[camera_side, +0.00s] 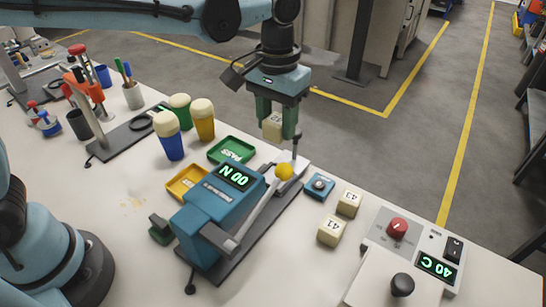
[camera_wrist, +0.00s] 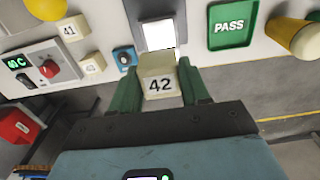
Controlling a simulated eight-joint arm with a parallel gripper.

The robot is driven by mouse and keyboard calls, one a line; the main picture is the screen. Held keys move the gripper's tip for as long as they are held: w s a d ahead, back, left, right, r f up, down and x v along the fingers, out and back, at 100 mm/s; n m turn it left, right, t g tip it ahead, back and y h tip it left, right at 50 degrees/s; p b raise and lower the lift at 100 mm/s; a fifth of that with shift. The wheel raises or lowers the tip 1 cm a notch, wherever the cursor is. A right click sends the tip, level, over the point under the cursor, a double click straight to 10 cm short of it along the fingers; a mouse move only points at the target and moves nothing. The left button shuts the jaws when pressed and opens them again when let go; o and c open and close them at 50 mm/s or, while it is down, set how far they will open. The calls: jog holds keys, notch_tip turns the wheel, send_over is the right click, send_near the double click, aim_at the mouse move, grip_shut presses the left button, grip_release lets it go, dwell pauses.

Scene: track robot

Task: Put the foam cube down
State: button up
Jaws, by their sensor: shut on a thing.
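A cream foam cube (camera_side: 272,126) marked 42 is held between the green fingers of my gripper (camera_side: 277,122), in the air near the table's far edge. In the wrist view the cube (camera_wrist: 160,84) sits between both fingertips of my gripper (camera_wrist: 160,92), its number facing the camera. A pale plate (camera_wrist: 158,35) lies just beyond the cube in that view. Two similar cubes stand on the table: one marked 43 (camera_side: 349,203) and one marked 41 (camera_side: 331,231).
A blue force tester (camera_side: 215,212) reading 00 N has a lever with a yellow knob (camera_side: 284,172) below my gripper. A green PASS tray (camera_side: 231,150), a yellow tray (camera_side: 187,182), a small blue dial box (camera_side: 319,186) and a 40 C unit (camera_side: 400,235) stand around it.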

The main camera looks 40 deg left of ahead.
send_near(276, 164)
jog(key=s+f, duration=0.1)
jog(key=f, duration=0.1)
jog(key=s+d+f, duration=0.1)
jog(key=f, duration=0.1)
jog(key=s+d+f, duration=0.1)
jog(key=f, duration=0.1)
jog(key=shift+f, duration=0.2)
jog(key=shift+f, duration=0.15)
jog(key=o, duration=1)
